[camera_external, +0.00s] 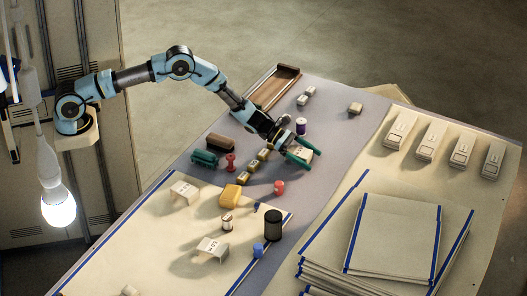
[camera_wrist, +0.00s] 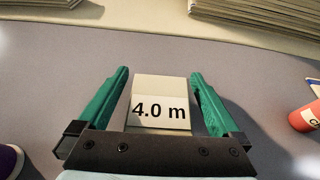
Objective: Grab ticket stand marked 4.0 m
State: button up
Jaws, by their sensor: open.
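The ticket stand marked 4.0 m (camera_wrist: 160,90) is a small cream block with black lettering on its front face. In the wrist view it sits between the two green fingers of my gripper (camera_wrist: 160,100). A gap shows on each side of it, so the fingers look apart from it. In the external view my gripper (camera_external: 300,156) is low over the grey table strip, with the cream ticket stand (camera_external: 302,151) partly hidden between its fingers.
Another ticket stand (camera_external: 212,247) and a white stand (camera_external: 184,190) are on the cream cloth. A red spool (camera_external: 279,187), purple spool (camera_external: 301,126) and yellow block (camera_external: 231,193) are near my gripper. Folded cloths (camera_external: 395,238) are stacked at the right.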

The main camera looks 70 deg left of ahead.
jog(key=c, duration=1.3)
jog(key=shift+c, duration=0.2)
